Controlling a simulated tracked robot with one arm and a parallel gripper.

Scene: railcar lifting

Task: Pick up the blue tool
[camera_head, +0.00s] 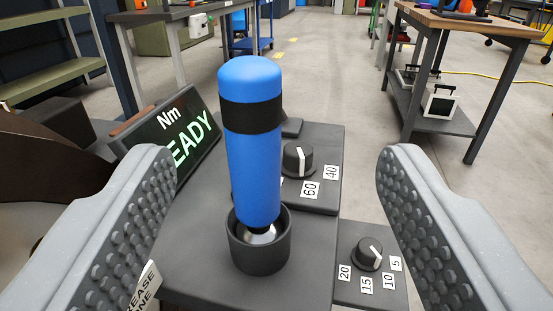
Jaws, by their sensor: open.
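The blue tool (252,160) is a blue cylinder with a black band near its rounded top. It stands nearly upright in a round dark holder (260,255) on a dark grey stand, with a bit of shiny metal showing at its lower end. My gripper (272,190) is open, with one grey studded finger on each side of the tool. Both fingers are clear of the tool, with wide gaps left and right.
A display reading "Nm" and "EADY" (170,132) stands behind left of the tool. Knobs (298,158) with number labels, one lower (367,254), sit to the right. A wooden-topped workbench (470,28) is behind right. Open floor (345,95) lies between.

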